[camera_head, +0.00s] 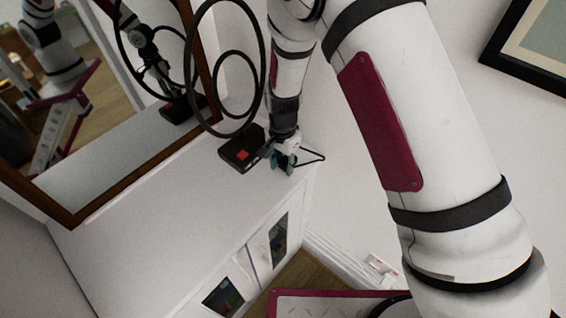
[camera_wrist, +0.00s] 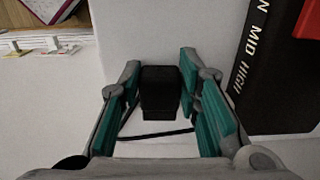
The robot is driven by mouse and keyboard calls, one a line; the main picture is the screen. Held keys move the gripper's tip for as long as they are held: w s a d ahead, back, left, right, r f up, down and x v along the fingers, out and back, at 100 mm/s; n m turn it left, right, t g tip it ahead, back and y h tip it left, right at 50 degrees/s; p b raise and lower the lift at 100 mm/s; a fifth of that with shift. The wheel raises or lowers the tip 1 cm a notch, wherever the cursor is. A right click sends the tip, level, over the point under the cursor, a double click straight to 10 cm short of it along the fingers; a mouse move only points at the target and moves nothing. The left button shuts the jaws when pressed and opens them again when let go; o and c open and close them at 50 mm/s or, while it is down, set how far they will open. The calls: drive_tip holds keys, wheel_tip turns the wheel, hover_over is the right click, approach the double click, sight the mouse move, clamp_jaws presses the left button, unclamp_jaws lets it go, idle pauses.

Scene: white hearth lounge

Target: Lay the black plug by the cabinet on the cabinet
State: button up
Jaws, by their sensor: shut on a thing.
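The black plug (camera_wrist: 160,92) sits between the teal finger pads of my gripper (camera_wrist: 160,85) in the wrist view, with a thin dark cord below it. My gripper is shut on the plug. In the head view my gripper (camera_head: 284,160) is low over the far right end of the white cabinet (camera_head: 175,205). The plug is mostly hidden there by the fingers. I cannot tell whether it touches the cabinet top.
A black box with a red square (camera_head: 240,152) stands on the cabinet just left of my gripper, below large black rings (camera_head: 262,60). Its lettered side shows in the wrist view (camera_wrist: 262,75). A wood-framed mirror (camera_head: 75,218) is at left. The near cabinet top is clear.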

drive_tip(key=shift+f, duration=0.1)
drive_tip(key=o, duration=1.1)
drive_tip(key=shift+o, duration=0.2)
wheel_tip(320, 180, up, 11)
wheel_tip(320, 180, up, 12)
drive_tip(key=r+n+t+y, duration=0.1)
drive_tip(key=n, duration=0.1)
hover_over(283, 163)
drive_tip(key=s+d, duration=0.3)
drive_tip(key=d, duration=0.3)
drive_tip(key=s+d+r+n+t, duration=0.2)
drive_tip(key=s+d+r, duration=0.4)
drive_tip(key=s, duration=0.4)
drive_tip(key=s+d+r+n+t+h, duration=0.1)
drive_tip(key=s+d+r+n+t, duration=0.1)
drive_tip(key=s+d+r, duration=0.4)
drive_tip(key=s+d+n+b, duration=0.1)
drive_tip(key=s+d, duration=0.2)
drive_tip(key=s, duration=0.1)
drive_tip(key=shift+s+d+r+n, duration=0.15)
drive_tip(key=shift+r+n, duration=0.15)
drive_tip(key=shift+r, duration=0.1)
